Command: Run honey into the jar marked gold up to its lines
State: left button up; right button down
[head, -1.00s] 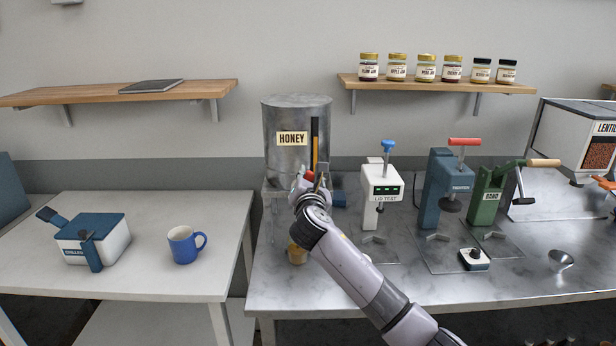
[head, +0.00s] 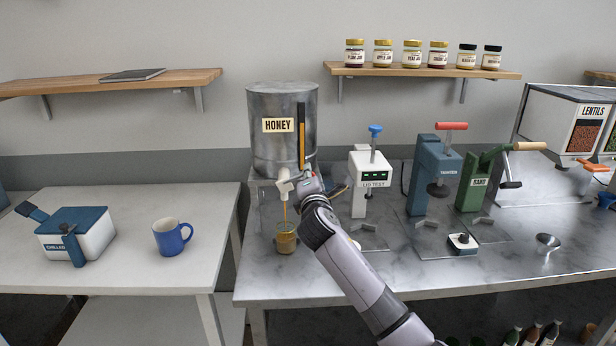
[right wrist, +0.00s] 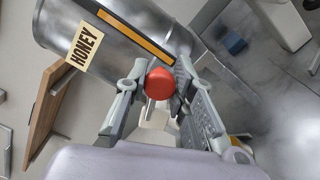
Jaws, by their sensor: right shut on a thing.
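The honey tank (head: 283,145) is a grey metal drum with a HONEY label and an amber level strip. Its pale tap (head: 284,187) sits low on the front. A thin amber stream (head: 285,213) runs from the tap into a small glass jar (head: 286,240) standing upright beneath it. The jar holds amber honey; its lines and marking are too small to read. My right gripper (head: 303,184) is at the tap. In the right wrist view, its fingers (right wrist: 160,75) are shut on the tap's red knob (right wrist: 160,84). My left gripper is out of view.
A white lid tester (head: 370,170), a blue press (head: 430,180) and a green press (head: 478,183) stand right of the tank. A blue mug (head: 172,238) and a chiller box (head: 85,238) are on the left table. The metal bench is clear around the jar.

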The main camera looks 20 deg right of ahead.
jog(key=shift+d+f, duration=0.1)
jog(key=shift+f, duration=0.1)
dwell(0.4)
jog(key=c, duration=1.4)
grip_release()
jog(key=shift+o, duration=0.2)
jog(key=shift+s, duration=0.1)
jog(key=v, duration=1.2)
